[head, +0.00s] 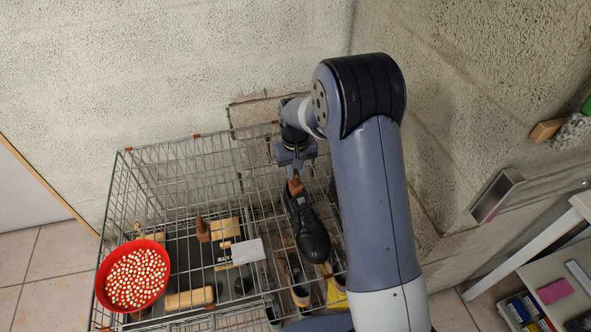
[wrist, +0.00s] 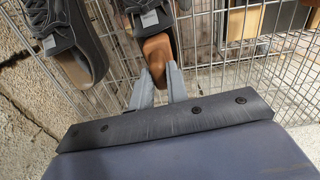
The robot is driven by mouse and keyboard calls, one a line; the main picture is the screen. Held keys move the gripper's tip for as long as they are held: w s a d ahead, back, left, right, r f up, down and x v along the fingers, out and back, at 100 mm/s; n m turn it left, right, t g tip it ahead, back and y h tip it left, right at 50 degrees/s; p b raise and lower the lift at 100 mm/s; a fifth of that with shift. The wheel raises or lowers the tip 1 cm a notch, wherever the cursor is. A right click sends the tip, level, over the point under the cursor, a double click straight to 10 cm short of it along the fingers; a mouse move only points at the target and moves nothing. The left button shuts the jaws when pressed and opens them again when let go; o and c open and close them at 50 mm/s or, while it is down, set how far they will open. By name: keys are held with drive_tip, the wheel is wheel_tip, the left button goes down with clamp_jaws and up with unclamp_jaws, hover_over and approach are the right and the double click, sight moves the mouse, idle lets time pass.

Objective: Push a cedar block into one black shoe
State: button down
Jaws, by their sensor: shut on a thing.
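A brown cedar block (head: 296,185) is between the fingers of my gripper (head: 296,174) in the head view, at the heel end of a black shoe (head: 312,238) on the wire cage. In the wrist view my gripper (wrist: 160,76) is shut on the block (wrist: 157,48), whose far end meets the opening of a black shoe (wrist: 150,14). How deep the block reaches into the shoe is hidden. Another black shoe (wrist: 68,38) shows at the left of the wrist view. A second cedar block (head: 203,230) stands at the left part of the cage.
The wire cage (head: 125,185) has a red bowl (head: 103,272) full of small pale pieces at its left corner. A white card (head: 248,251) lies near the middle. Walls stand close behind and to the right. A white shelf (head: 545,245) is at far right.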

sight(296, 182)
drive_tip(key=shift+f+b, duration=2)
drive_tip(key=shift+f, duration=0.8)
drive_tip(key=c, duration=0.8)
unclamp_jaws()
drive_tip(key=shift+r+p, duration=1.6)
drive_tip(key=shift+r, duration=1)
drive_tip(key=shift+s, duration=0.1)
